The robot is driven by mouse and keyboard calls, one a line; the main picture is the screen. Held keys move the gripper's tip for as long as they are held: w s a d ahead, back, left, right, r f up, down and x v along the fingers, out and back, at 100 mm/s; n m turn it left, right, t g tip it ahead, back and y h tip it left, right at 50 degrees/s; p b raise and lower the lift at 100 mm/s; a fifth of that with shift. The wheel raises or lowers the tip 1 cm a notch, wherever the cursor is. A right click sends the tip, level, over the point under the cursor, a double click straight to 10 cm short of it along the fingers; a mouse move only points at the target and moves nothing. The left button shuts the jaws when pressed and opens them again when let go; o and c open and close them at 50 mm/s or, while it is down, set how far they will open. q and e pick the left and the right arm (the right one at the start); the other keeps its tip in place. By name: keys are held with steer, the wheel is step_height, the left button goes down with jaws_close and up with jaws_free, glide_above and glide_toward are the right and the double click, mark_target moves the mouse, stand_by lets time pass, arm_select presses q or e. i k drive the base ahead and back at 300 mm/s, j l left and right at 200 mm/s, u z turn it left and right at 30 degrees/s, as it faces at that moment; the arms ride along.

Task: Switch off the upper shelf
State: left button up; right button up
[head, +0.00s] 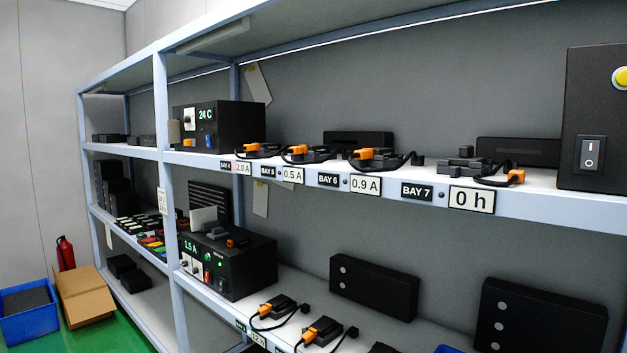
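The upper shelf (330,186) is a pale blue-white board running across the view. At its right end stands a black box (590,80) with a rocker switch (590,153) on its front and a round yellow button (622,77) above it. I cannot tell which way the rocker is pressed. Towards the shelf's left part stands a black unit (235,125) with a lit "24 C" display and a white control. Between them, several small black devices with orange connectors (372,153) sit above labels such as BAY 6 and BAY 7. Neither gripper is in view.
The lower shelf holds another black unit (240,262) showing "1.5 A", with coloured switches, and more connectors. A blue bin (28,322), a cardboard box (85,298) and a red extinguisher (65,253) stand on the green floor at left. A shelf post (166,200) stands left of centre.

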mark_target(590, 152)
steer(key=z, duration=1.35)
